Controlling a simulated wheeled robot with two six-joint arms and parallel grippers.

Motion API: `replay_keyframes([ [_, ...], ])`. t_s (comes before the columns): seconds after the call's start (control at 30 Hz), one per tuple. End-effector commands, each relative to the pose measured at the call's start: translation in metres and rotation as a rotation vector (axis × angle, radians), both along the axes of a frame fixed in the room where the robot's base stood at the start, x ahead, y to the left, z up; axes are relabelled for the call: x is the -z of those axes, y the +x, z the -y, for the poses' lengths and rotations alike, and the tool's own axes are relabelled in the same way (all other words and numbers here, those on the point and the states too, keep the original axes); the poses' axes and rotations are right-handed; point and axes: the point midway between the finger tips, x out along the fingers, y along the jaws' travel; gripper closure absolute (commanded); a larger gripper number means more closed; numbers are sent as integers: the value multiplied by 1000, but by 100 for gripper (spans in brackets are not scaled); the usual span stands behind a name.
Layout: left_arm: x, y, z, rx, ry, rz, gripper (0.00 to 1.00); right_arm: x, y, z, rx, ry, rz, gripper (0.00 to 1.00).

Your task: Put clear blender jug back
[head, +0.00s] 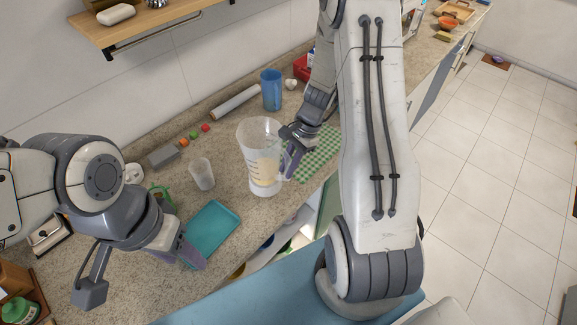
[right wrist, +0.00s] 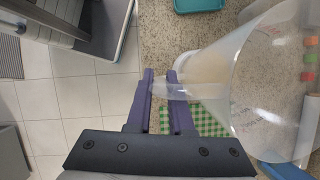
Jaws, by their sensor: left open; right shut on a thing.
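The clear blender jug (head: 257,150) is upright over the granite counter near its front edge, with measuring marks on its side and a pale yellowish patch low down. I cannot tell whether its base touches the counter. My right gripper (head: 290,163) is shut on its handle from the right side. In the right wrist view, the jug (right wrist: 255,75) fills the right side, and the handle lies between the purple fingers of the right gripper (right wrist: 160,85). My left gripper (head: 188,252) is open and empty by the teal tray (head: 215,224), left of the jug.
A clear cup (head: 202,174) stands left of the jug. A green checked cloth (head: 318,152) lies right of it. A blue cup (head: 271,90), a white roll (head: 235,103) and small colored cubes (head: 194,135) lie behind. A wooden shelf (head: 150,22) hangs above.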

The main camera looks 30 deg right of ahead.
Motion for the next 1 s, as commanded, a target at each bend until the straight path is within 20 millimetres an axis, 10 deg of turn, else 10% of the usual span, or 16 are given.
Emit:
replay_keyframes([
  [0.5, -1, 0, 0, 1, 0, 0, 48, 18, 1, 1, 1, 0, 3, 100],
  [0.6, -2, 0, 0, 0, 0, 0, 48, 17, 0, 1, 1, -1, 2, 50],
  [1.0, -8, 0, 0, 1, 0, 0, 48, 11, 0, 1, 1, -1, 2, 50],
])
